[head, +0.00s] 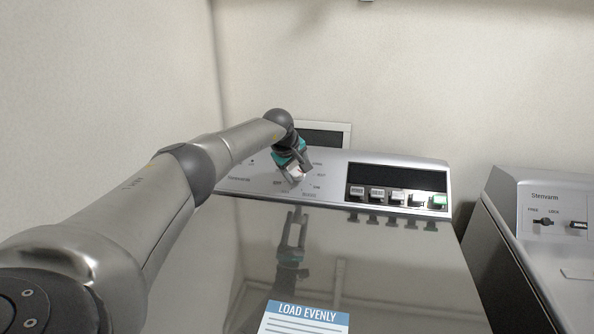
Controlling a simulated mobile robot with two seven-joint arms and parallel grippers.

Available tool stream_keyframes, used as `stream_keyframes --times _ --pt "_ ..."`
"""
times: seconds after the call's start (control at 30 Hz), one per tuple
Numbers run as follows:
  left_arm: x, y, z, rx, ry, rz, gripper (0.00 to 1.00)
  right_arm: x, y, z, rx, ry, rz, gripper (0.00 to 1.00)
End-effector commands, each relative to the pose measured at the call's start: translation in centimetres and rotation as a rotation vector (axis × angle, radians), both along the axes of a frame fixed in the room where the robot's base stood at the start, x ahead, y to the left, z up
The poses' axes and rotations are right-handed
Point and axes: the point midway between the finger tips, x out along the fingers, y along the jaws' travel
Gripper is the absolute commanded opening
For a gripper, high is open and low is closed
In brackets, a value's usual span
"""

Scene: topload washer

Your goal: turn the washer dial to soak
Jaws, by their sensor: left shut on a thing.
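The washer's control panel (335,196) is a light grey sloped console at the back of the glossy top. My left gripper (295,177) reaches the left half of this panel. It is shut on the dial (297,175), which is mostly hidden behind the fingers; only a small pale part shows. Small printed labels surround the dial, too small to read surely, so I cannot tell which setting it points to. My right gripper is not in view.
A dark display (397,177) and a row of several buttons (396,198) lie right of the dial. A second machine (545,240) stands at the right, across a narrow gap. A wall is close behind.

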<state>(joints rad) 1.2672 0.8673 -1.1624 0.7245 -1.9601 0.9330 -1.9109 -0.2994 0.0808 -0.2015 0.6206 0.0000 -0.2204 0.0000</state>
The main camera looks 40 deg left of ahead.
Motion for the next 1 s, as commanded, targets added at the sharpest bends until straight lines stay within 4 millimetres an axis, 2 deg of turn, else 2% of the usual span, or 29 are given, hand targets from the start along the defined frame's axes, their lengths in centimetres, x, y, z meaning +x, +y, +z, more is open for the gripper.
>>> stream_keyframes --times 0.23,0.27,0.5,0.83,1.0 --pt "0.01 -0.04 -0.04 0.001 0.0 -0.001 0.11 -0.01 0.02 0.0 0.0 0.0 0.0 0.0" --pt "0.01 -0.04 -0.04 0.001 0.0 -0.001 0.68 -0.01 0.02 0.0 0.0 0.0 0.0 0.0" --pt "0.0 -0.03 -0.04 0.0 0.0 0.0 0.95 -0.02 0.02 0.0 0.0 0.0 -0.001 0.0" --pt "-0.07 0.0 0.09 -0.001 0.0 0.001 0.97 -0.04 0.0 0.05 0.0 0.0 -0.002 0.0" --pt "-0.48 -0.12 0.89 0.001 -0.001 -0.001 0.97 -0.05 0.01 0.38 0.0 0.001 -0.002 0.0"
